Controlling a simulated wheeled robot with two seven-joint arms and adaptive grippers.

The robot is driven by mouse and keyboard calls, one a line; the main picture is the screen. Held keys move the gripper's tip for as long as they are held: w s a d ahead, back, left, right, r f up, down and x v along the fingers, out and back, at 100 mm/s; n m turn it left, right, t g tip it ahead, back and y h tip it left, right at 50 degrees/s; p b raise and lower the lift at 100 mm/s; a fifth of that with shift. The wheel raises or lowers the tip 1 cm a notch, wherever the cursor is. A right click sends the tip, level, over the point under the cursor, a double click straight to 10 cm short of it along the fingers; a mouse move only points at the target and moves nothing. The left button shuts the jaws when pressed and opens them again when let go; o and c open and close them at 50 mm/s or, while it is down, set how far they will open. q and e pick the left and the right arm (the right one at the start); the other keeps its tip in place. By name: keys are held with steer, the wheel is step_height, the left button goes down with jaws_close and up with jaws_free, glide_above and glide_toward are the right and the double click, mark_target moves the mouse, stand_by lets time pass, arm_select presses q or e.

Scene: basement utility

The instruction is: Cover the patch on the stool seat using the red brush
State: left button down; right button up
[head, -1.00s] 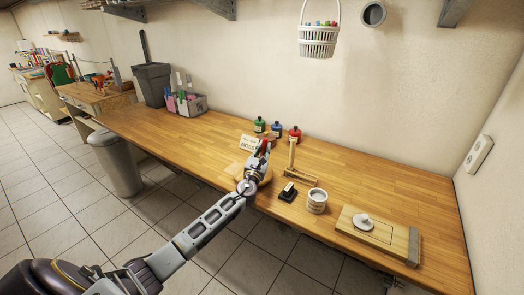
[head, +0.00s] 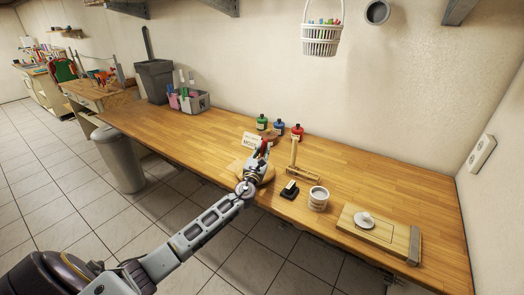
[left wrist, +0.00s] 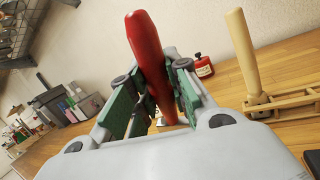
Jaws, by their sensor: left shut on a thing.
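The red brush (left wrist: 150,62) has a smooth red handle. My left gripper (head: 261,158) is shut on it; in the left wrist view the green-padded fingers (left wrist: 152,100) close on both sides of the handle. The brush's bristles are hidden from both views. A round, light wooden piece (head: 236,168), which looks like the stool seat, lies on the bench under and beside my left gripper. The gripper and wrist cover much of it, and I cannot make out the patch. Whether the brush touches the seat cannot be told. My right gripper is not in view.
Green, blue and red bottles (head: 279,128) stand behind the gripper, near a small sign (head: 251,140). To the right are a wooden stand with an upright peg (head: 293,155), a black block (head: 289,190), a light cup (head: 318,198) and a wooden board (head: 372,228). The right rear bench is clear.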

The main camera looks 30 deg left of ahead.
arm_select(q)
steer(key=shift+w, duration=0.15)
steer(key=shift+w, duration=0.45)
steer(key=shift+s+a, duration=0.1)
steer(key=s+a, duration=0.3)
steer(key=shift+s+a, duration=0.25)
steer(key=shift+s, duration=0.05)
stand_by(0.9)
steer(key=shift+f, duration=0.15)
stand_by(1.1)
